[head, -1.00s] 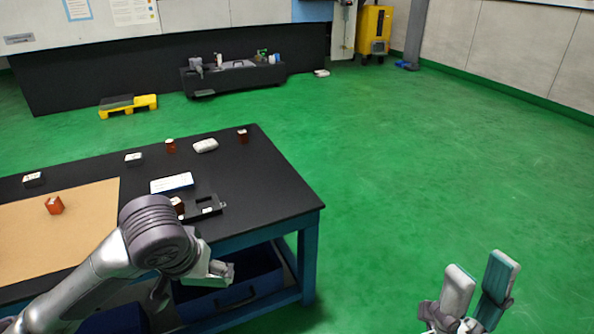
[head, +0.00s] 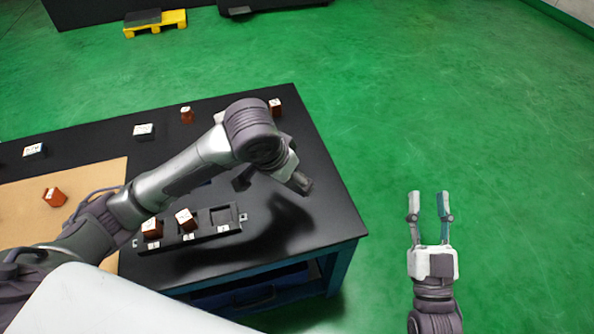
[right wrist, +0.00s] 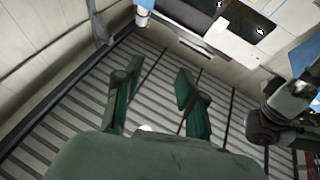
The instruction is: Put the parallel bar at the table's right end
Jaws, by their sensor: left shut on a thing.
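My left gripper (head: 272,182) is above the right part of the black table (head: 330,222), with its shadow on the table top below. It is shut on the parallel bar (head: 302,183); only a grey end shows, and my wrist hides most of it and the fingers. The bar is held clear of the table. The bare right end of the table lies below and to the right of it. My right gripper (head: 429,205) is open and empty over the green floor, apart from the table. Its spread fingers also show in the right wrist view (right wrist: 158,95).
A black holder (head: 205,234) near the front edge has two copper blocks and an empty right pocket. A tan mat (head: 95,178) lies left. The floor to the right is free.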

